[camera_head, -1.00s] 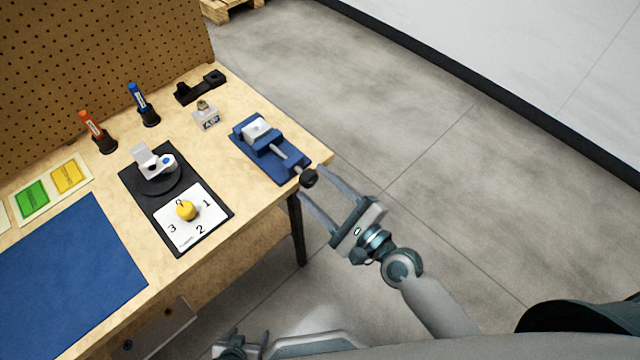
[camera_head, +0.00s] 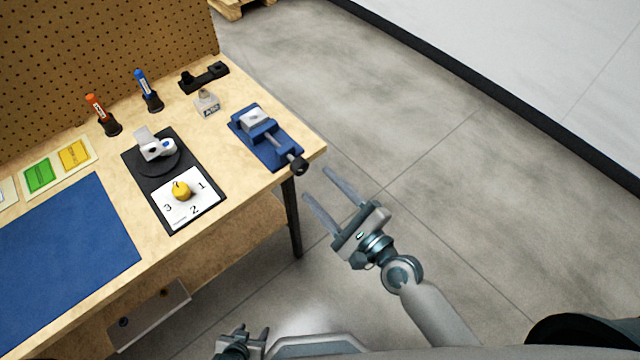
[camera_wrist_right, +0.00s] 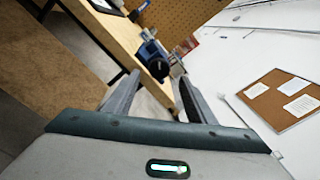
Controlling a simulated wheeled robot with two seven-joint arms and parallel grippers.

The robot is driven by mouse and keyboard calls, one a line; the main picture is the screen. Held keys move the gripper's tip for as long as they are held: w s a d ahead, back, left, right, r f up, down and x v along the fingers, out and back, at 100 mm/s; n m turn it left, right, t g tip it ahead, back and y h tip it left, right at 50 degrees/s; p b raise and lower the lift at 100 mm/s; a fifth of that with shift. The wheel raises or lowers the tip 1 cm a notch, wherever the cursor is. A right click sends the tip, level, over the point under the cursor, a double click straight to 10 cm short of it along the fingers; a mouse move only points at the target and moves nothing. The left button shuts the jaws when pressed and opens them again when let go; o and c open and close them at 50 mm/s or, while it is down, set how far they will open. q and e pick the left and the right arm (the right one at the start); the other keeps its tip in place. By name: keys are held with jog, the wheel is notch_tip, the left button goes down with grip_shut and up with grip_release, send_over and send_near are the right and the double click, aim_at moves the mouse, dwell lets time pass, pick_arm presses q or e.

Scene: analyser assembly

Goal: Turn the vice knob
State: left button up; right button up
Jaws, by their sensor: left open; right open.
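The blue vice (camera_head: 265,135) sits at the right end of the wooden table, with a pale block (camera_head: 254,117) at its jaws. Its black knob (camera_head: 299,167) sticks out past the table's front edge. My right gripper (camera_head: 317,183) is open and empty, just off the table edge. Its fingers point toward the knob but stand apart from it. In the right wrist view the vice (camera_wrist_right: 152,60) shows beyond the open fingers (camera_wrist_right: 153,85). My left gripper (camera_head: 254,333) is low at the bottom of the head view, open and empty, away from the vice.
A black plate with a yellow dial (camera_head: 181,190) lies left of the vice. A small labelled block (camera_head: 207,104), a black holder (camera_head: 204,77) and orange (camera_head: 97,108) and blue (camera_head: 143,85) markers stand behind. The floor right of the table is clear.

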jog(key=s+d+f+n+g+h, duration=0.15)
jog(key=f+n, duration=0.25)
jog(key=f, duration=0.5)
jog(key=s+d+f+n+g+h, duration=0.1)
jog(key=s+d+f+n+h, duration=0.2)
jog(key=f, duration=0.6)
jog(key=d+f+n+g+h, duration=0.1)
jog(key=d+f+n, duration=0.1)
jog(key=f+n, duration=0.5)
jog(key=s+d+f+n+g+h, duration=0.1)
jog(key=s+d+f+n+g, duration=0.1)
jog(key=s+f, duration=0.5)
jog(key=s+d+f+n+g+h, duration=0.2)
jog(key=s+f+n, duration=0.5)
jog(key=f, duration=0.6)
jog(key=shift+s+d+f+g, duration=0.45)
jog(key=shift+s+d, duration=0.35)
jog(key=shift+d, duration=0.4)
